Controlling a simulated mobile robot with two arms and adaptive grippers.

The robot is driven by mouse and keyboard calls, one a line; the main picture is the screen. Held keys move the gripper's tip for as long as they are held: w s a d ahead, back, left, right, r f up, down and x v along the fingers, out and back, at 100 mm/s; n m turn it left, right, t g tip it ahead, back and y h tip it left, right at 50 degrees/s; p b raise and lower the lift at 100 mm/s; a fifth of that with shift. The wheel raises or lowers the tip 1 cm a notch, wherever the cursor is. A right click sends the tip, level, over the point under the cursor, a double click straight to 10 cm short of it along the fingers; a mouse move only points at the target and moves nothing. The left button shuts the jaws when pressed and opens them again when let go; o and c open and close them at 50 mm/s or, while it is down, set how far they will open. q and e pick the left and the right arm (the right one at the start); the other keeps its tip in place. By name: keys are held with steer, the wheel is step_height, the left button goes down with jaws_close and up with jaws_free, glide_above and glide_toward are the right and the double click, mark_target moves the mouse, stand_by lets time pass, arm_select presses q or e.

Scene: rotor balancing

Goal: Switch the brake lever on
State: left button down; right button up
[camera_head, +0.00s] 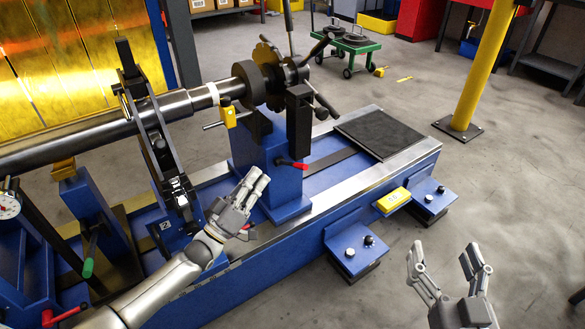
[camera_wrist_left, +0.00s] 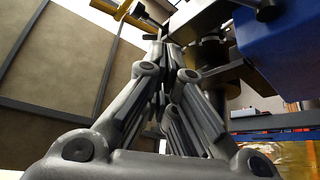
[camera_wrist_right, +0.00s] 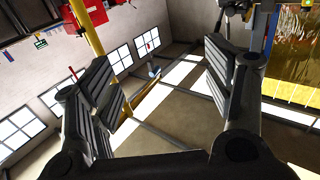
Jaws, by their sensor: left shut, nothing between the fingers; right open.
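A short lever with a red handle (camera_head: 292,163) sticks out from the blue pedestal (camera_head: 265,165) under the shaft's right end. Other levers show at the left: one with a green grip (camera_head: 88,267) and one with a red grip (camera_head: 62,315). No label shows which is the brake lever. My left gripper (camera_head: 261,178) is shut and empty, just left of and below the pedestal's red handle in the head view, apparently apart from it. Its closed fingers fill the middle of the left wrist view (camera_wrist_left: 168,58). My right gripper (camera_head: 448,254) is open and empty, low at the right.
The long shaft (camera_head: 110,125) and its black upright arm (camera_head: 155,130) stand left of the pedestal. A yellow box (camera_head: 393,200) and a button box (camera_head: 356,247) sit along the blue bed's front. A black plate (camera_head: 382,133) lies on the bed's right end.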

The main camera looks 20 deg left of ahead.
stand_by(0.3)
arm_select(q)
step_height(320, 180, up, 4)
steer(key=r+b, duration=0.1)
steer(key=b, duration=0.1)
glide_above(287, 163)
steer(key=s, duration=0.4)
steer(key=shift+s+d+f+b, duration=0.2)
steer(key=shift+d+f, duration=0.1)
steer(key=shift+f, duration=0.35)
steer(key=shift+s+d+f+b, duration=0.1)
steer(key=shift+d+f+b, duration=0.2)
steer(key=shift+f, duration=0.4)
steer(key=shift+s+d+f+b, duration=0.15)
steer(key=shift+d+f, duration=0.15)
steer(key=shift+f, duration=0.35)
arm_select(e)
steer(key=s+r+t+y, duration=0.1)
steer(key=s+r+t, duration=0.2)
steer(key=r, duration=0.3)
steer(key=s+r+t+y, duration=0.2)
steer(key=r+t, duration=0.3)
steer(key=r, duration=0.2)
steer(key=shift+s+a+t+y, duration=0.15)
steer(key=shift+s+t+y, duration=0.15)
steer(key=shift+s, duration=0.1)
arm_select(q)
steer(key=shift+f, duration=0.1)
arm_select(e)
steer(key=shift+s, duration=0.1)
